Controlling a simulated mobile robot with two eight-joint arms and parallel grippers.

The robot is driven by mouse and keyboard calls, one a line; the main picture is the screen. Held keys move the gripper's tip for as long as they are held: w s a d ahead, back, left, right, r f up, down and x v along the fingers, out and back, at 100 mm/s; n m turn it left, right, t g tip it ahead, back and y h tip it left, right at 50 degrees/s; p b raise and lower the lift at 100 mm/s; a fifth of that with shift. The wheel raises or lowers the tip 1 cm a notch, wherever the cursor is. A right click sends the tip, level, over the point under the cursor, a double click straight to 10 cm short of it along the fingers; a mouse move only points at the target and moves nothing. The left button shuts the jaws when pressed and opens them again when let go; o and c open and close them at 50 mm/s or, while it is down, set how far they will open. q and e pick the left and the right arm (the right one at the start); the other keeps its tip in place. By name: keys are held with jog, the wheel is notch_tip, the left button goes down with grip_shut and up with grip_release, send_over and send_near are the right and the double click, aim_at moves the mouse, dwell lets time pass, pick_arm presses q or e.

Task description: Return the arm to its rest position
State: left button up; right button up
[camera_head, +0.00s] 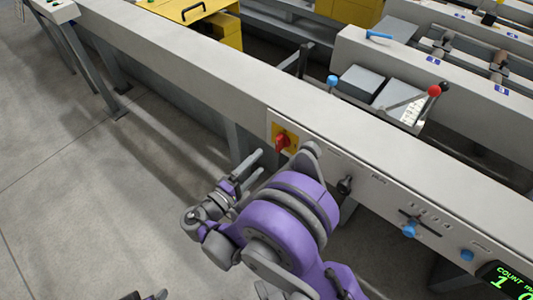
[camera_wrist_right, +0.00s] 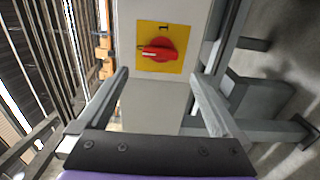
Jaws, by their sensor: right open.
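My right arm is purple and grey and reaches up from the bottom of the head view. Its gripper (camera_head: 257,163) is open and empty, just left of a red rotary switch (camera_head: 282,141) on a yellow plate. In the right wrist view the open fingers (camera_wrist_right: 160,76) stand apart, with nothing between them. The red switch (camera_wrist_right: 158,50) is beyond the fingertips there, apart from them, its handle lying crosswise below a dark mark. My left gripper cannot be made out.
The long grey machine beam (camera_head: 190,65) runs diagonally close beside my right arm. Its front carries a black knob (camera_head: 345,185), blue knobs (camera_head: 409,230) and a green-lit counter (camera_head: 515,283). A lever with a red ball (camera_head: 435,91) stands behind. Open floor (camera_head: 90,190) lies left.

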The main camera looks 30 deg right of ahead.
jog(key=shift+v, duration=0.85)
